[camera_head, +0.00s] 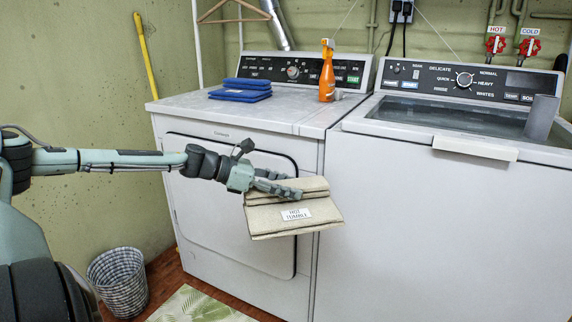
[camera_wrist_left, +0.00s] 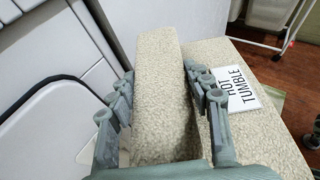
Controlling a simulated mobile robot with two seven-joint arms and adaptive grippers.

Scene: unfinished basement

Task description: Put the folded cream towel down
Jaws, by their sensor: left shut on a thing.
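The folded cream towel (camera_head: 290,215) is speckled beige and carries a white label reading "HOT TUMBLE". My left gripper (camera_head: 290,190) is shut on the towel's raised folded part and holds it in the air in front of the dryer (camera_head: 215,195), below the level of its top. In the left wrist view the two fingers (camera_wrist_left: 160,95) stand on either side of a thick fold of the towel (camera_wrist_left: 158,70), with the label to the right. My right gripper is not in view.
Folded blue towels (camera_head: 241,90) and an orange spray bottle (camera_head: 327,75) stand on the dryer top (camera_head: 260,115), with bare room in front of them. The washer (camera_head: 450,220) is at right. A woven basket (camera_head: 118,280) and a leaf-patterned mat (camera_head: 200,306) are on the floor.

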